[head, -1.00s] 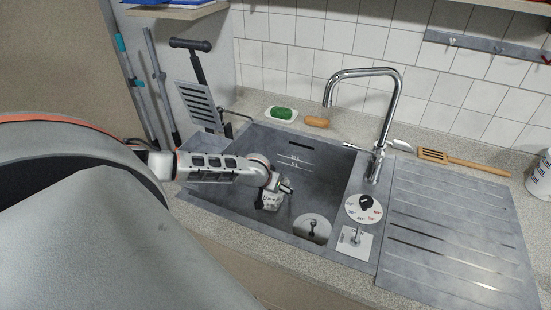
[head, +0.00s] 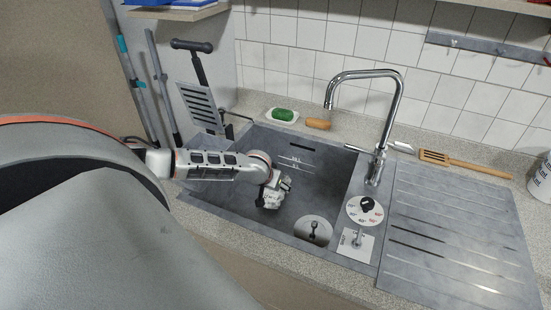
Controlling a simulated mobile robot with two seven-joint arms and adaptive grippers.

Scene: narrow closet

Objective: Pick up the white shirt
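No white shirt shows in the head view. My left arm comes in from the left over the sink's left rim, and my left gripper (head: 272,194) is inside or just above the sink basin, left of the drain. Its fingers are too small and turned too far away to tell whether they are open or shut, and I see no cloth at it. My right gripper is not in view. A large grey part of my own body hides the lower left.
The grey sink (head: 318,180) has a tall faucet (head: 393,110) and a ribbed drainboard (head: 450,235) on the right. Green soap (head: 282,114), a brush (head: 317,124) and a wooden spatula (head: 465,162) lie behind. Long-handled tools (head: 160,85) lean at the left.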

